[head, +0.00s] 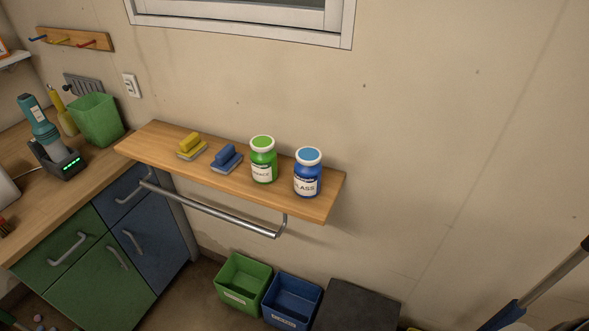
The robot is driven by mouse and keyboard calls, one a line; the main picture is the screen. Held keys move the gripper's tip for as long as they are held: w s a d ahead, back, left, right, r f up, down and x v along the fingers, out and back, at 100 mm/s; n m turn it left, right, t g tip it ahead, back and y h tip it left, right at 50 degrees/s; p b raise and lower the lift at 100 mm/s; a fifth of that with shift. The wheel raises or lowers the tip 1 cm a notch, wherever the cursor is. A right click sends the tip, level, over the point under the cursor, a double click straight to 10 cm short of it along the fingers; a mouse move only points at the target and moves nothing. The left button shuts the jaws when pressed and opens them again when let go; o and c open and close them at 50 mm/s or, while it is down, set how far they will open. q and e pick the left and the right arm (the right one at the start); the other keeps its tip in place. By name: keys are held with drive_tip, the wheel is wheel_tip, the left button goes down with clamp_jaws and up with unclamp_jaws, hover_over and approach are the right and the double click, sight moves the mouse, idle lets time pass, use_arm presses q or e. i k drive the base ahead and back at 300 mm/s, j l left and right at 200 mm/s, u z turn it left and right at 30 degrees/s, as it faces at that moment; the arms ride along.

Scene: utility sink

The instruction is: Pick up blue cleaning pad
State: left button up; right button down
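The blue cleaning pad (227,158) has a blue handle on top of a grey base. It lies on the wooden wall shelf (320,207), between a yellow pad (191,146) on its left and a green bottle (263,160) on its right. Neither of my grippers shows in the head view.
A blue bottle (308,174) stands at the shelf's right end. A metal rail (215,212) runs below the shelf's front edge. A green bin (243,284) and a blue bin (291,300) sit on the floor below. A counter with cabinets (85,270) is at left.

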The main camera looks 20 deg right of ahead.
sight(226, 160)
drive_tip(key=i+j, duration=0.25)
drive_tip(key=j, duration=0.15)
drive_tip(key=i+j+z, duration=0.15)
drive_tip(key=i+j, duration=0.3)
drive_tip(key=j, duration=0.35)
drive_tip(key=l+z, duration=0.05)
